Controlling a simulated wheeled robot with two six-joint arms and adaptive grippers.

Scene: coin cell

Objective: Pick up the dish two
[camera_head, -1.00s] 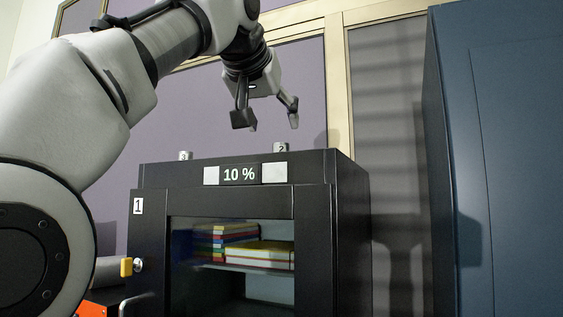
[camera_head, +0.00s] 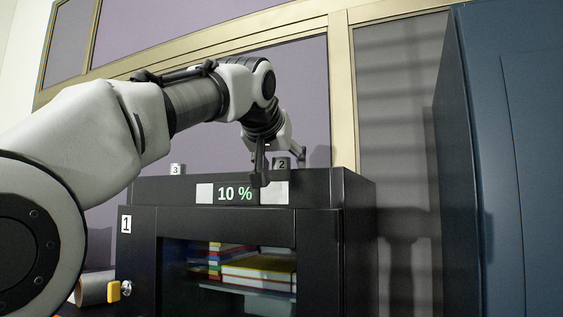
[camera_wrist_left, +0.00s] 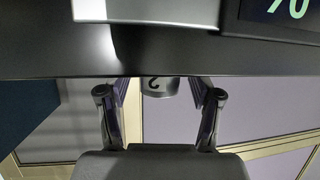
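Dish two (camera_head: 282,163), a small grey metal cylinder marked 2, stands on top of the black cabinet. It also shows in the left wrist view (camera_wrist_left: 158,87), upside down, between the fingers. My left gripper (camera_head: 279,169) is open around dish two, with one finger on each side. In the left wrist view a gap shows between each finger and the dish. My right gripper is in neither view.
The black cabinet (camera_head: 227,222) has a 10 % display and a glass window with colourful books behind it. Dish three (camera_head: 176,169) stands at the left of its top. A tall blue cabinet (camera_head: 520,150) rises at the right.

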